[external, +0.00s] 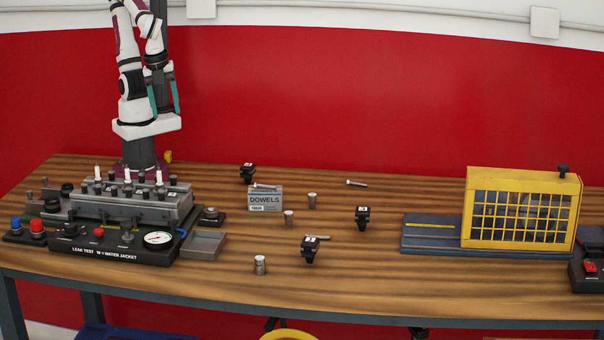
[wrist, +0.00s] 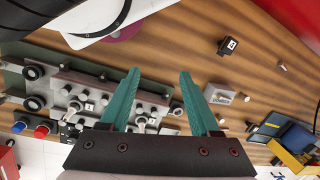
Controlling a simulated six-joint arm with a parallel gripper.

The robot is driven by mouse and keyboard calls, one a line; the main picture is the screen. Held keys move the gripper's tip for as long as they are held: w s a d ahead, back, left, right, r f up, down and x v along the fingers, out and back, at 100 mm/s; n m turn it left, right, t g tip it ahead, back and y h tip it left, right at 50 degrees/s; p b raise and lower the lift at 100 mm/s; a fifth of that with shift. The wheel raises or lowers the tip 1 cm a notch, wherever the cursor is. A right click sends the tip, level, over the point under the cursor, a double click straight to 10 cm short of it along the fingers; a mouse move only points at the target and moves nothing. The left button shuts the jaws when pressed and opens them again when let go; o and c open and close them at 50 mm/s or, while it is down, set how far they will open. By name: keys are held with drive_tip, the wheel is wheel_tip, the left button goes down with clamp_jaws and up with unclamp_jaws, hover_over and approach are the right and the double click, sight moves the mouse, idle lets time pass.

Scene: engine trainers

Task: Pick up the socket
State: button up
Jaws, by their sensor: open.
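Several short silver cylinders that look like sockets stand upright on the bench in the external view: one right of the dowels box (external: 312,200), one just in front of it (external: 289,217) and one nearer the front edge (external: 260,265). I cannot tell which one the task means. My gripper (external: 165,110) hangs high over the back left of the bench, well away from these cylinders. Its teal fingers are apart with nothing between them, also in the wrist view (wrist: 159,72). Small silver pieces at the wrist view's right are too small to tell apart.
A leak-test engine trainer (external: 105,256) with upright pegs fills the left, beside an open grey tray (external: 204,245). The dowels box (external: 265,200), several black numbered blocks (external: 361,217) and bolts (external: 357,183) lie mid-bench. A yellow caged unit (external: 522,178) stands right.

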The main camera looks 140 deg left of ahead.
drive_tip(key=w+a+f+m+g+y, duration=0.1)
drive_tip(key=w+a+m+y, duration=0.2)
drive_tip(key=w, duration=0.6)
drive_tip(key=w+a+f+m+y, duration=0.1)
drive_tip(key=w+a+m+y, duration=0.25)
drive_tip(key=w, duration=0.55)
drive_tip(key=w+d+f+m+t+y, duration=0.1)
drive_tip(key=w+f+m+t+y, duration=0.15)
drive_tip(key=w+f+m, duration=0.6)
drive_tip(key=t+y, duration=0.2)
approach(300, 210)
drive_tip(key=x, duration=0.3)
drive_tip(key=r+x, duration=0.1)
drive_tip(key=x, duration=0.2)
drive_tip(key=r+x, duration=0.1)
drive_tip(key=x, duration=0.2)
drive_tip(key=shift+w+a, duration=0.1)
drive_tip(key=shift+a, duration=0.35)
clamp_jaws()
